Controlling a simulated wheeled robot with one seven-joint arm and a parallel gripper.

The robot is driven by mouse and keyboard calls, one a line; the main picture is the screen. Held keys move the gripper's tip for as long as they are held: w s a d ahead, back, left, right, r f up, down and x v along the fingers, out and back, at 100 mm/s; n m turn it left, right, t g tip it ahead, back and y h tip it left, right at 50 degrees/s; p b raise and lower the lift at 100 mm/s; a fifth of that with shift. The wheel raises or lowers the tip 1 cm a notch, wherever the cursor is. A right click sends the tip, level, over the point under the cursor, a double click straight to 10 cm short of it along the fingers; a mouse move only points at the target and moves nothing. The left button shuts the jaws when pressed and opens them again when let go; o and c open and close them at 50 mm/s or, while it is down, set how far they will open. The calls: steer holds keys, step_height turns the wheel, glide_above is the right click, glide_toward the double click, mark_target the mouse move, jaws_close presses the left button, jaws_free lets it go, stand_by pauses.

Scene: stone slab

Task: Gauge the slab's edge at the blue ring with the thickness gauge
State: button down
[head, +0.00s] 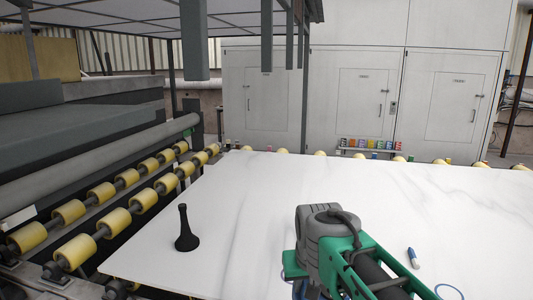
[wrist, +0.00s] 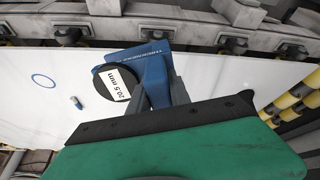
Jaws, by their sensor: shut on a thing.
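The white slab (head: 250,200) lies flat, with faint grey veins. The blue ring (wrist: 43,81) is drawn on its top near the edge; part of it shows at the bottom of the head view (head: 448,291). My gripper (wrist: 160,92) is shut on the blue thickness gauge (wrist: 155,72). The gauge's round dark dial (wrist: 118,83) reads 20.5 mm. The gauge is at the slab's edge in the wrist view, to the right of the ring and apart from it. Whether its jaws touch the slab is hidden. In the head view my arm covers the gauge.
A blue and white marker-like piece (head: 412,258) lies on the slab near the ring. A black flared stand (head: 186,236) is upright at the slab's left. Yellow rollers (head: 102,192) run along the left and back.

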steer(key=d+f+g, duration=0.1)
steer(key=d, duration=0.1)
steer(key=s+d+f+g, duration=0.1)
steer(key=d+f, duration=0.1)
steer(key=d+f+m, duration=0.1)
steer(key=d, duration=0.1)
steer(key=shift+s+d+f+g+b, duration=0.4)
stand_by(0.4)
